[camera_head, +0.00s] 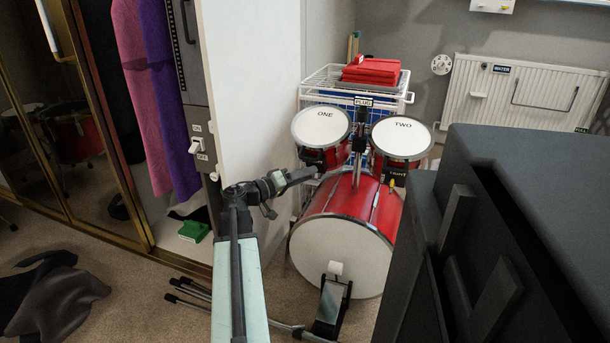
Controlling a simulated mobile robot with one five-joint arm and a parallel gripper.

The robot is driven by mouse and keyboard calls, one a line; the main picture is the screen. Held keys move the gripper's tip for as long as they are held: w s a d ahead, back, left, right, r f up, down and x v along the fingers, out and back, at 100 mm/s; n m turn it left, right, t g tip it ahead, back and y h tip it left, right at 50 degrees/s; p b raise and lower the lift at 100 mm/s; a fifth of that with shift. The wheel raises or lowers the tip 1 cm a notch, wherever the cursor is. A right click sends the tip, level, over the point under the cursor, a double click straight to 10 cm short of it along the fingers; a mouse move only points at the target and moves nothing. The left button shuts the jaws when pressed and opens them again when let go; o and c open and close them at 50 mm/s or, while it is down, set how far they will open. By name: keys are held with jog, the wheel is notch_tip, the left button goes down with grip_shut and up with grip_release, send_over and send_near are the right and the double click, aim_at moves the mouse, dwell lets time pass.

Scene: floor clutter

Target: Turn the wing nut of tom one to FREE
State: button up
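Tom one (321,121) is the left red drum of the kit, with a white head marked ONE. My gripper (312,173) is at the end of my arm, just below and left of tom one's shell. The fingertips are small here, and I cannot tell whether they are open or touch anything. I cannot make out tom one's wing nut; my gripper and the drum may hide it. Tom two (402,136) is on the right, with a yellow piece (391,185) and a dark label (396,173) below it.
The red bass drum (342,248) stands below the toms, its pedal (331,306) in front. A white wire rack (315,85) with red folded items (371,70) is behind. A white panel (240,100) is left of my gripper. A large dark box (540,190) fills the right foreground.

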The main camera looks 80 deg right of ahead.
grip_shut()
jog(key=b, duration=0.1)
jog(key=f+g+b, duration=0.1)
jog(key=shift+d+b, duration=0.25)
jog(key=shift+b, duration=0.05)
jog(key=shift+n+g+b, duration=0.4)
jog(key=shift+b, duration=0.15)
jog(key=shift+a+r+g, duration=0.1)
jog(key=shift+r+g, duration=0.25)
jog(key=shift+g, duration=0.05)
grip_release()
